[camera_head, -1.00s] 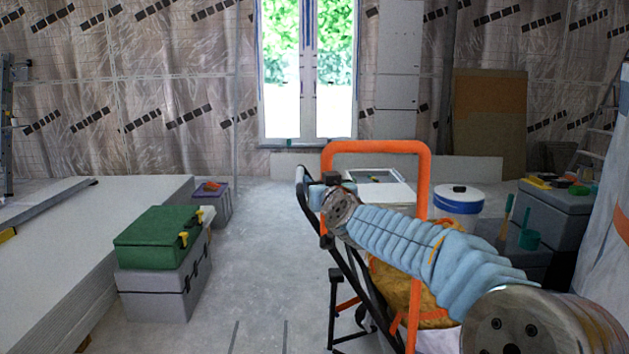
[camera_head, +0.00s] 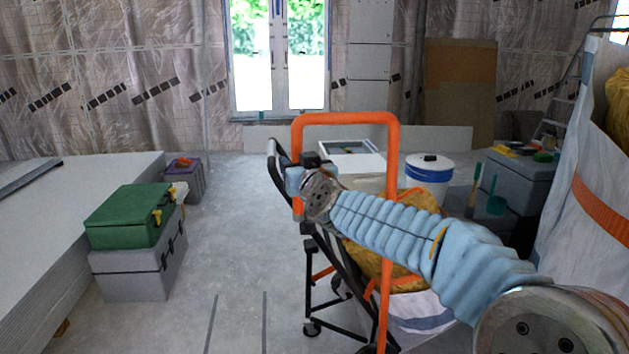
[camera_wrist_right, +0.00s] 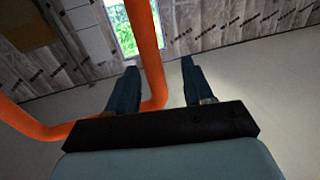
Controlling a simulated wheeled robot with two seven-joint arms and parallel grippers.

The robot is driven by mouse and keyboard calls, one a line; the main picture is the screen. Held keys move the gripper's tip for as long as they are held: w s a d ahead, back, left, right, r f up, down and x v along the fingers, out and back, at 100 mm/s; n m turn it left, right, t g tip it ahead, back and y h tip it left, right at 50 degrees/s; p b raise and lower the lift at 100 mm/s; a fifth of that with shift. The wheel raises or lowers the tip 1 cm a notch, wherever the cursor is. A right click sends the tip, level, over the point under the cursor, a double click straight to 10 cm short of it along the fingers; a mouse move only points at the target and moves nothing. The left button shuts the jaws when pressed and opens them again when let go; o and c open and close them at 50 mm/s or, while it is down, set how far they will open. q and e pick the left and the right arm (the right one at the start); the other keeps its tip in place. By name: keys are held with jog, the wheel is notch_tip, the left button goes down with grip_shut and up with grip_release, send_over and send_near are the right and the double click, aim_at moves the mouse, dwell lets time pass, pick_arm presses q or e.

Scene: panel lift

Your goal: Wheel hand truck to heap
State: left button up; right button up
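The hand truck (camera_head: 345,118) stands upright in front of me in the head view, with an orange tube loop at the top, a black frame and small wheels. My right arm reaches across it from the right. My right gripper (camera_head: 303,182) is at the loop's left upright. In the right wrist view its two dark fingers (camera_wrist_right: 159,64) stand apart, with the orange tube (camera_wrist_right: 150,60) between them and a gap beside the right finger. A yellow-brown sack (camera_head: 412,198) shows behind the loop, partly hidden by my arm. No heap is clearly identifiable. My left gripper is not in view.
A green case (camera_head: 128,217) on a grey box (camera_head: 135,275) stands left, beside stacked pale panels (camera_head: 70,195). A white-and-blue bucket (camera_head: 428,172) and grey boxes (camera_head: 530,180) stand behind right. A large white bag (camera_head: 585,190) fills the right edge. The floor left of the truck is clear.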

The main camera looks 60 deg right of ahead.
jog(key=v, duration=1)
jog(key=shift+s+p, duration=0.2)
jog(key=shift+p, duration=0.1)
jog(key=shift+a, duration=0.1)
